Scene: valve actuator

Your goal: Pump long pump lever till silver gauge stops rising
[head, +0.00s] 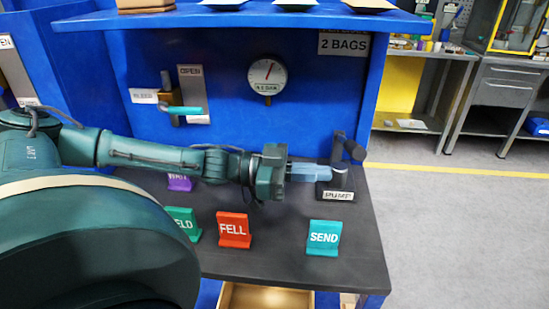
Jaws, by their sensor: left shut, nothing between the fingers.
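My right gripper is out of view.
Upright signs stand on the bench: teal "SEND" (323,238), red "FELL" (234,230), a green one (184,222) and a purple one partly behind my arm. A bleed valve with a teal handle (184,110) is on the panel. A shelf (270,17) overhangs above. Open floor lies right.

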